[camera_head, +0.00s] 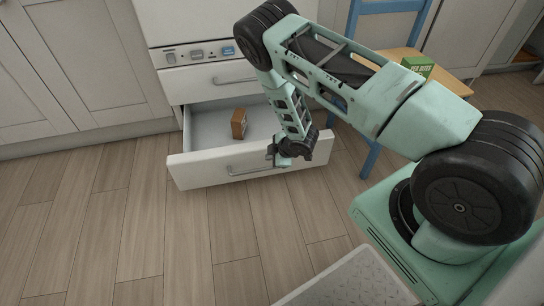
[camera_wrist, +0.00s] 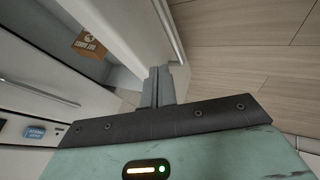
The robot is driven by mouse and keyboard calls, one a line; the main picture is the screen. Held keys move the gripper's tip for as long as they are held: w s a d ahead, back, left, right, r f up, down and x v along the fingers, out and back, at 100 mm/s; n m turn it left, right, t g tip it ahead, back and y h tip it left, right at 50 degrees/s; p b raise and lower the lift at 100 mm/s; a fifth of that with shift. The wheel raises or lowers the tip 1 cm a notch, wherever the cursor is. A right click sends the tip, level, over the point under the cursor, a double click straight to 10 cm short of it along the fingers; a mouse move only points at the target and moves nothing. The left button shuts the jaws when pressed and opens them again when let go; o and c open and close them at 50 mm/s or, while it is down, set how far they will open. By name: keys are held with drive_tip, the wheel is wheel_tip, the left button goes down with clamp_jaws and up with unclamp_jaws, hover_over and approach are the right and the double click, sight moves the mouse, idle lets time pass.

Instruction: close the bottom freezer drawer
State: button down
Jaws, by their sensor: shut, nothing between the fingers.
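The bottom freezer drawer (camera_head: 205,168) is pulled open, its white front standing out from the cabinet, with a grey bar handle (camera_head: 255,172). A small brown box (camera_head: 238,123) stands inside it; the box also shows in the wrist view (camera_wrist: 90,43). My gripper (camera_head: 275,157) is over the right part of the drawer front, near its top edge. In the wrist view its fingers (camera_wrist: 160,85) are together and empty, beside the end of the drawer front (camera_wrist: 125,28). I cannot tell whether they touch it.
A closed drawer (camera_head: 195,85) with a handle sits above the open one, under a control strip (camera_head: 190,54). A blue chair (camera_head: 372,150) with a green box (camera_head: 417,66) on its seat stands to the right. The wooden floor (camera_head: 120,220) in front is clear.

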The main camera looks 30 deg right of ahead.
sight(256, 155)
drive_tip(key=w+f+b, duration=0.1)
drive_tip(key=w, duration=0.1)
drive_tip(key=w+f+b, duration=0.1)
drive_tip(key=w+f, duration=0.1)
drive_tip(key=w+f+b, duration=0.1)
drive_tip(key=w, duration=0.1)
drive_tip(key=shift+w+a+f, duration=0.15)
drive_tip(key=shift+f, duration=0.25)
drive_tip(key=shift+w+r, duration=0.1)
drive_tip(key=shift+w, duration=0.3)
